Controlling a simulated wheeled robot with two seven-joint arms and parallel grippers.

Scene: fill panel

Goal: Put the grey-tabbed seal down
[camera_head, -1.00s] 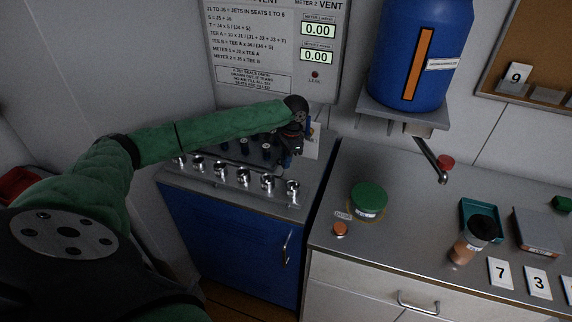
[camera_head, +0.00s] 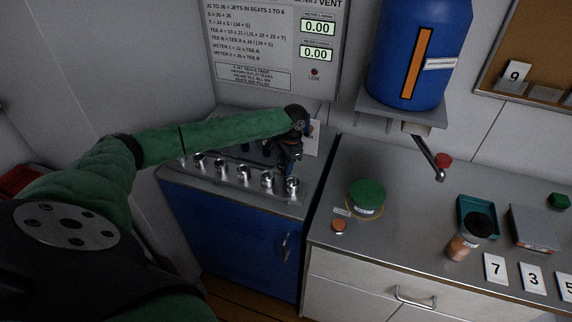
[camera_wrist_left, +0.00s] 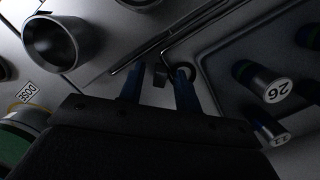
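My left gripper (camera_head: 287,170) is low over the back right of the metal panel top (camera_head: 225,183), near the rightmost metal cup (camera_head: 292,185). In the left wrist view its two blue fingers (camera_wrist_left: 160,88) are apart. A small dark grey block (camera_wrist_left: 160,75), which may be the seal's grey tab, shows between them with a gap on each side. A dark ring (camera_wrist_left: 188,69) shows by the right fingertip; I cannot tell whether it is part of the seal. The seal cannot be made out in the head view. My right gripper is not in view.
Several metal cups (camera_head: 243,173) line the panel's front. Jets marked 26 (camera_wrist_left: 277,91) and 11 (camera_wrist_left: 281,139) stand close right of the fingers in the wrist view. Right of the panel, the counter (camera_head: 400,215) holds a green-lidded jar (camera_head: 367,193), an orange cap (camera_head: 339,225) and a teal tray (camera_head: 465,220).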

